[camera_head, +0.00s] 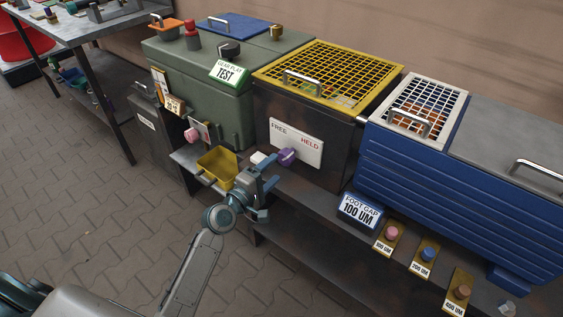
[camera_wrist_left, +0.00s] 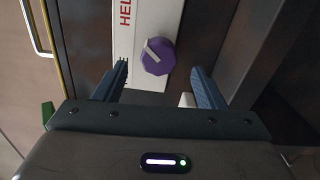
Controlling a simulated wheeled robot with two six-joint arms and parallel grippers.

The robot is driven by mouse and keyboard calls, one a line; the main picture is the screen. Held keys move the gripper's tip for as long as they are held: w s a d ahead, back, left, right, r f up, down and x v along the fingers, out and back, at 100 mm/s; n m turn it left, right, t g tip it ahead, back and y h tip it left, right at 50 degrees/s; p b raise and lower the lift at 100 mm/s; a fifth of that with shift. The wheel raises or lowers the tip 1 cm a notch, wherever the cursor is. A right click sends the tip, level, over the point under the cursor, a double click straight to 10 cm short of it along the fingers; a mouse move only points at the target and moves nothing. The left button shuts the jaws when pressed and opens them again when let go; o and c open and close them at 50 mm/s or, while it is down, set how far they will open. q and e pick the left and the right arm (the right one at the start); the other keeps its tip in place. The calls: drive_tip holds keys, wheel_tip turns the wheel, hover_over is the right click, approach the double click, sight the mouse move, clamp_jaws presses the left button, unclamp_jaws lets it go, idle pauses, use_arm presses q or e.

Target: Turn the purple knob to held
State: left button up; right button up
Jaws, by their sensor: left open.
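The purple knob (camera_head: 287,157) sits on the white plate (camera_head: 297,141) marked FREE at left and HELD at right, on the front of the dark box with the yellow mesh lid. In the left wrist view, the purple knob (camera_wrist_left: 158,57) carries a short white mark slanting toward the upper left. The red HELD lettering (camera_wrist_left: 125,12) is partly cut off there. My left gripper (camera_head: 268,187) is open and empty in front of the plate. Its fingers, seen in the wrist view (camera_wrist_left: 158,85), lie either side of the knob's line, with the knob just beyond their tips.
A small white block (camera_head: 258,158) lies close to the gripper, beside a yellow bin (camera_head: 217,167). A green box (camera_head: 215,90) stands left and a blue ribbed box (camera_head: 450,180) right. A FOOT GAP sign (camera_head: 359,211) and coloured knobs line the bench edge.

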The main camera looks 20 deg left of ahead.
use_arm(q)
drive_tip(key=shift+v, duration=2)
